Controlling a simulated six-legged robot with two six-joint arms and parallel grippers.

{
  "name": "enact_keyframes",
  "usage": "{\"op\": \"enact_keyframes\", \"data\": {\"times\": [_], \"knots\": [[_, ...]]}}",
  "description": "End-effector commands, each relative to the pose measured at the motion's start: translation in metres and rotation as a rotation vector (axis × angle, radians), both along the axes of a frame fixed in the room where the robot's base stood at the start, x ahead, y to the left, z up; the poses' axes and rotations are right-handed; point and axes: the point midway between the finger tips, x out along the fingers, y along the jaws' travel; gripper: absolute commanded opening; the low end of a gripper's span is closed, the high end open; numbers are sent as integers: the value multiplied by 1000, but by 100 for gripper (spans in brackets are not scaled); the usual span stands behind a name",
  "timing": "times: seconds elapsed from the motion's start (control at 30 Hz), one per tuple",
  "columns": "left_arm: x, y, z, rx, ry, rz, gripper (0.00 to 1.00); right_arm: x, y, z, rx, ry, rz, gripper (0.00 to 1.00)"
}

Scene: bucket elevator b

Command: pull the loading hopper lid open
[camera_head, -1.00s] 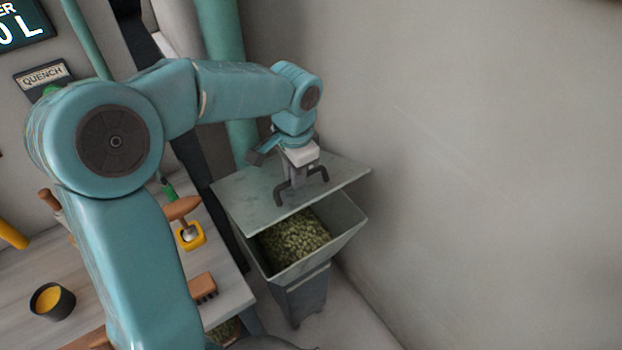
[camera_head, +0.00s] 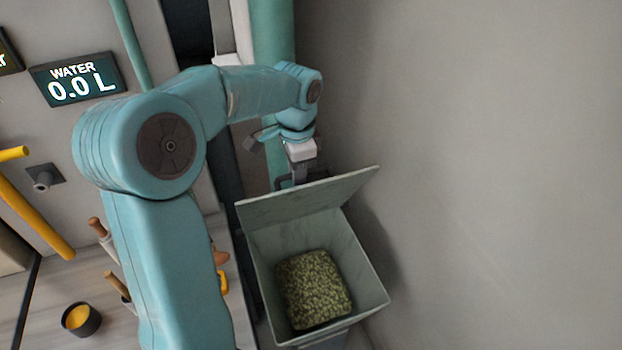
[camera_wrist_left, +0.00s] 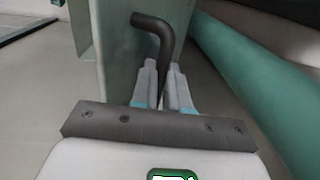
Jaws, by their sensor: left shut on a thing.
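The loading hopper (camera_head: 355,255) is a pale grey-green metal bin holding green pellets (camera_head: 312,290). Its flat lid (camera_head: 315,202) stands tilted up at the far side, and the mouth is widely uncovered. My left gripper (camera_head: 299,176) is behind the raised lid, its fingertips partly hidden there. In the left wrist view, the gripper (camera_wrist_left: 166,88) is shut on the dark bent lid handle (camera_wrist_left: 153,22), beside the lid's face (camera_wrist_left: 125,45). My right gripper is not in view.
A plain grey wall (camera_head: 500,170) rises on the right. A green vertical pipe (camera_head: 272,80) stands behind the hopper. To the left are a bench with a dark cup (camera_head: 82,320) and a WATER display (camera_head: 78,78).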

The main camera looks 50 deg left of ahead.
Motion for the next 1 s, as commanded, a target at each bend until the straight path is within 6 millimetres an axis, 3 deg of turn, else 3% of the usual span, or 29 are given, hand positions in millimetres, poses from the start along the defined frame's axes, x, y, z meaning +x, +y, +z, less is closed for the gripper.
{"op": "enact_keyframes", "data": {"times": [0.2,0.4,0.97,1.0], "knots": [[4,30,8,-2,10,6,0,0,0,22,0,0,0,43],[8,47,10,-4,10,5,0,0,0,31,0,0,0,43],[14,56,10,-5,10,3,0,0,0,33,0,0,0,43],[15,56,10,-5,10,3,18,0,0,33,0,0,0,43]]}}
